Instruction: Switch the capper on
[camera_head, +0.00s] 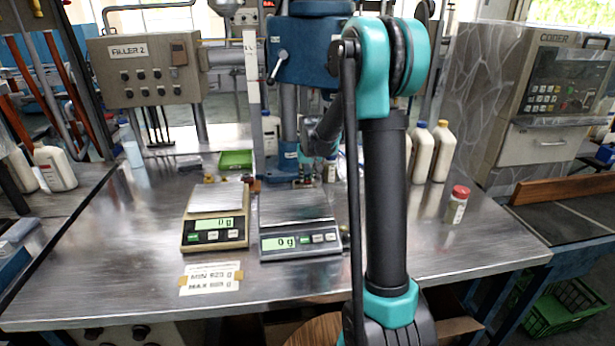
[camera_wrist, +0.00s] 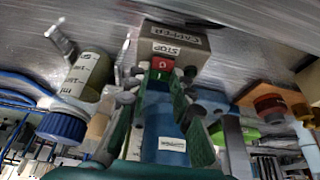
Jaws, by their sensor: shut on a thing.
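The capper is the blue machine (camera_head: 302,50) at the back middle of the bench, partly hidden by my arm. In the wrist view its grey control box (camera_wrist: 186,40) bears the labels CAPPER and STOP. A small switch with a red 0 part (camera_wrist: 162,65) and a green 1 part (camera_wrist: 157,80) sits on the box's near side. My gripper (camera_wrist: 158,90) has its two green fingers on either side of this switch, with the tips close to it. The exact contact is hard to see. In the head view my gripper is low by the capper's column, mostly hidden.
Two scales (camera_head: 216,217) (camera_head: 298,220), both reading 0 g, stand in front of the capper. A red-capped jar (camera_head: 456,205) and white bottles (camera_head: 441,150) stand to the right. A blue-capped bottle (camera_wrist: 75,97) is left in the wrist view.

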